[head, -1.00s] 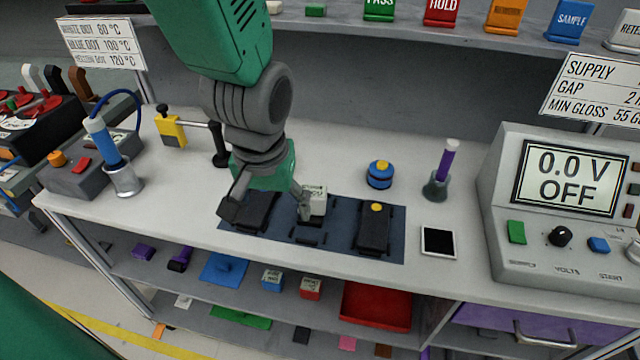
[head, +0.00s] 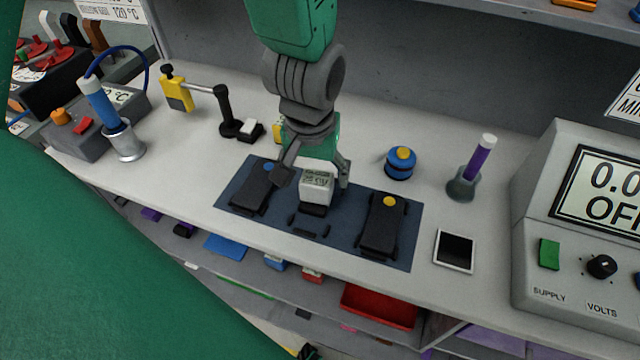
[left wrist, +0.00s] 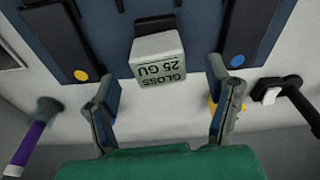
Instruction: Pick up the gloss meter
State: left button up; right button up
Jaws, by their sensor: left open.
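The gloss meter (head: 317,187) is a small white box with a grey display, standing on a dark blue mat (head: 345,250) between two black panels. Its display reads GLOSS 25 GU in the left wrist view (left wrist: 158,58). My left gripper (head: 315,178) is open and empty, with one finger to each side of the meter in the head view. In the left wrist view the open fingers (left wrist: 163,82) point toward the meter, which lies centred at and just beyond their tips. A gap shows on both sides. My right gripper is not in view.
The black panels carry a blue dot (head: 268,168) and a yellow dot (head: 390,201). A blue round pot (head: 401,164), a purple-handled tool (head: 470,175) and a white-framed black tile (head: 455,251) stand to the right. A yellow block with a rod (head: 178,92) is behind left.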

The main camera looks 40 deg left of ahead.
aim_at(318, 187)
pick_arm(q)
jog(key=f, duration=0.2)
jog(key=w+f, duration=0.1)
jog(key=f, duration=0.2)
jog(key=shift+w+a+f+b, duration=0.1)
jog(key=shift+a+f+b, duration=0.1)
jog(key=shift+f+b, duration=0.1)
jog(key=shift+r, duration=0.1)
jog(key=shift+d, duration=0.15)
jog(key=c, duration=1.5)
